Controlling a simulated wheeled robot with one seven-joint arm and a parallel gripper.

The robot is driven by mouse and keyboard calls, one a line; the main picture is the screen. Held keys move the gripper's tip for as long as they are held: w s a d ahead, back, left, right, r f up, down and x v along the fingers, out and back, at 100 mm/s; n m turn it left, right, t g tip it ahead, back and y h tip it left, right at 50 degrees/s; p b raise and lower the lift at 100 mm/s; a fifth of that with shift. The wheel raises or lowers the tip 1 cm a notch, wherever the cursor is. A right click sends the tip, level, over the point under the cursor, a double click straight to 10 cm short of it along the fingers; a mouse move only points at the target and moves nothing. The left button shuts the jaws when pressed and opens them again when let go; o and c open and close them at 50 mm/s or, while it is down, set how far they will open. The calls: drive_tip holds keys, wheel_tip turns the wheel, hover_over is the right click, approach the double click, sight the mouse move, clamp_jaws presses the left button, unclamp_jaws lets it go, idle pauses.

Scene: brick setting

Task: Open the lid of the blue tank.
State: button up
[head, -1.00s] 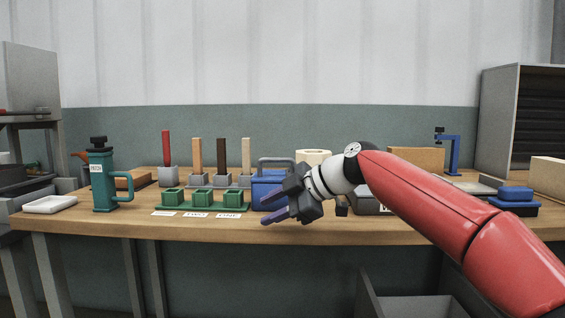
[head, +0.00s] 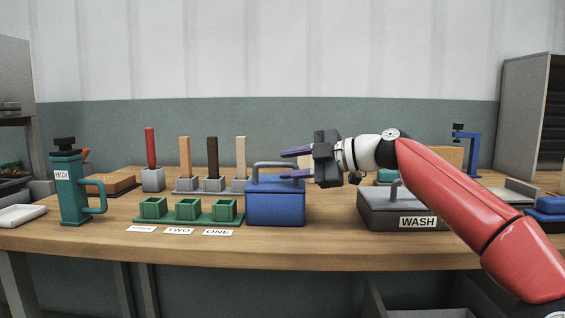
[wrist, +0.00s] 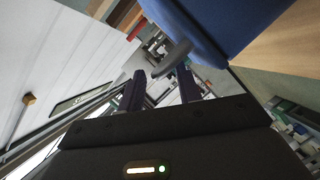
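The blue tank (head: 275,207) stands on the workbench near the middle, with its lid shut and a grey arched handle (head: 273,164) on top. My gripper (head: 296,163) is beside the right end of the handle, level with it, pointing left. Its two purple fingers are apart, one above the other in the head view. In the wrist view the tank (wrist: 232,22) is at the top right, and the grey handle (wrist: 174,62) lies just ahead of the fingertips. I cannot tell whether the handle is between the fingers; nothing appears gripped.
A grey box marked WASH (head: 384,211) with its own handle stands to the right. Green cups on a base (head: 188,210) are just left of the tank, with upright sticks in blocks (head: 212,160) behind. A teal pump (head: 70,188) stands at the left.

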drive_tip(key=shift+x, duration=1.25)
clamp_jaws()
